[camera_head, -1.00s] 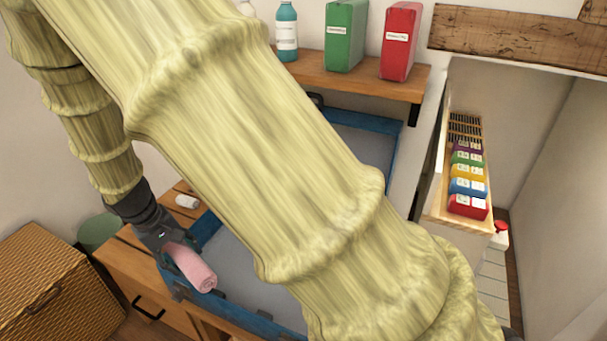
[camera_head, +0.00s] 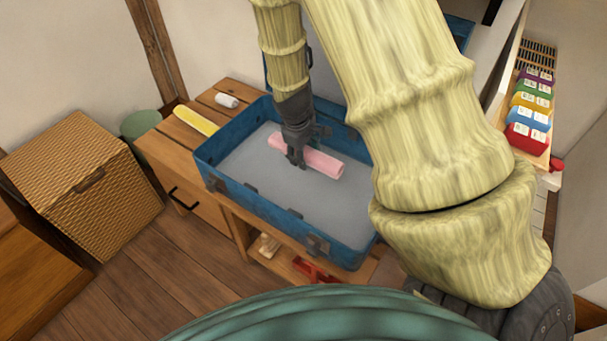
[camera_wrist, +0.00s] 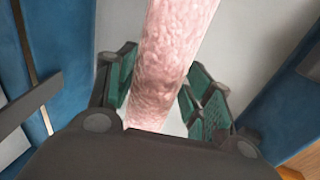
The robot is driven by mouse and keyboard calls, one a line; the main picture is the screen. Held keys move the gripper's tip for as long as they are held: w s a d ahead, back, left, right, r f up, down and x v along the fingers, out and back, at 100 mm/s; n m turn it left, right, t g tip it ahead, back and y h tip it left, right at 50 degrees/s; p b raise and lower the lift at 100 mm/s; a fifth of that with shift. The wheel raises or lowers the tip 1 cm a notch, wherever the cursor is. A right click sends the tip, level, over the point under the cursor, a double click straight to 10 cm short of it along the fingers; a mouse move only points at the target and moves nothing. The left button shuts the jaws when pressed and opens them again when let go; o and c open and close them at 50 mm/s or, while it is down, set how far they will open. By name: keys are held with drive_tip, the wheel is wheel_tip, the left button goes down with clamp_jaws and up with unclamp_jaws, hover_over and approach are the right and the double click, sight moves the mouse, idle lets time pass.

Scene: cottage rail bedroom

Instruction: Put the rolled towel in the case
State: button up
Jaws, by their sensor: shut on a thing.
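The rolled towel (camera_head: 322,163) is a pink roll. My gripper (camera_head: 300,157) is shut on it near its middle, and the roll sticks out on both sides. The case (camera_head: 226,180) is blue with a grey inside and stands open on a wooden bench. The towel and gripper are over the grey floor of the case, within its walls; whether the towel touches the floor I cannot tell. In the wrist view the towel (camera_wrist: 170,62) runs between the green finger pads, with the blue case wall (camera_wrist: 68,50) at the side.
A white roll (camera_head: 227,100) and a yellow item (camera_head: 196,121) lie on the wooden bench (camera_head: 178,131) left of the case. A wicker basket (camera_head: 85,190) stands on the floor at left. Colored boxes (camera_head: 530,115) sit on a shelf at right.

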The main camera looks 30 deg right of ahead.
drive_tip(key=shift+s+a+b+x, duration=0.1)
drive_tip(key=shift+a+b+x, duration=0.15)
drive_tip(key=shift+x, duration=0.95)
drive_tip(key=shift+s+a+b+x, duration=0.1)
drive_tip(key=shift+a+x, duration=0.15)
drive_tip(key=shift+x, duration=1)
drive_tip(key=shift+s+a+b+x, duration=0.1)
drive_tip(key=shift+a+b+x, duration=0.15)
drive_tip(key=shift+x, duration=0.95)
drive_tip(key=shift+f, duration=0.35)
drive_tip(key=o, duration=1.1)
drive_tip(key=shift+r, duration=0.1)
drive_tip(key=p+v, duration=0.2)
drive_tip(key=v, duration=1)
drive_tip(key=shift+r, duration=0.1)
